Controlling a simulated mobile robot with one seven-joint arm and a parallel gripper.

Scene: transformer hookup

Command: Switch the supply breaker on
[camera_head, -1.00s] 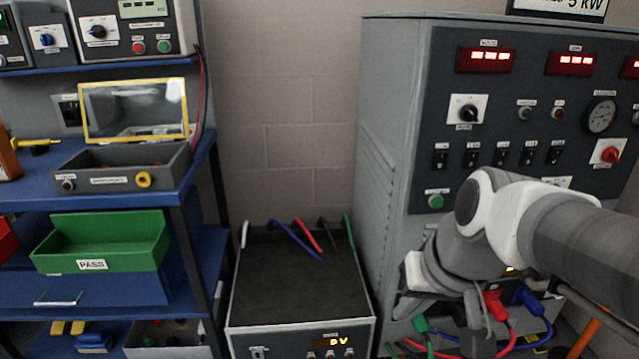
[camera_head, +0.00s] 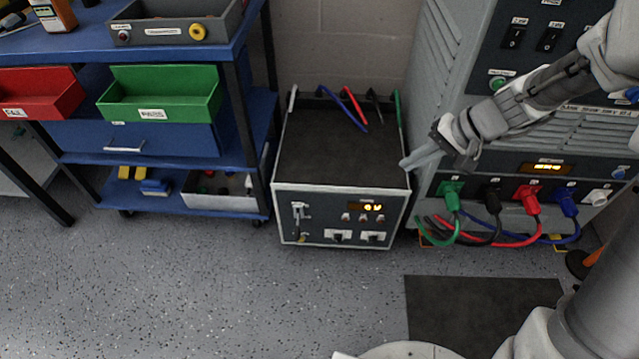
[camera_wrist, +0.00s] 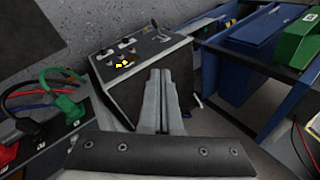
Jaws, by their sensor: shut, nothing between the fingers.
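The supply unit (camera_head: 340,225) is a grey box with a dark top, standing on the floor between the shelf and the big cabinet. Its front has a small lit amber display (camera_head: 372,207), red buttons, lower sockets and a light lever-type switch (camera_head: 298,211) at the left, which looks like the breaker; its position is too small to tell. In the wrist view the unit's front panel (camera_wrist: 140,50) lies beyond my fingers, with the lever (camera_wrist: 156,29) at its far end. My gripper (camera_head: 408,164) is shut and empty, near the unit's top right edge; contact cannot be told.
The big cabinet (camera_head: 455,70) stands at right, with green, black, red and blue plugs (camera_head: 528,197) and cables looping low near the unit's right side. The blue shelf (camera_head: 225,185) with green (camera_head: 160,100) and red bins stands at left. The floor in front (camera_head: 230,290) is clear.

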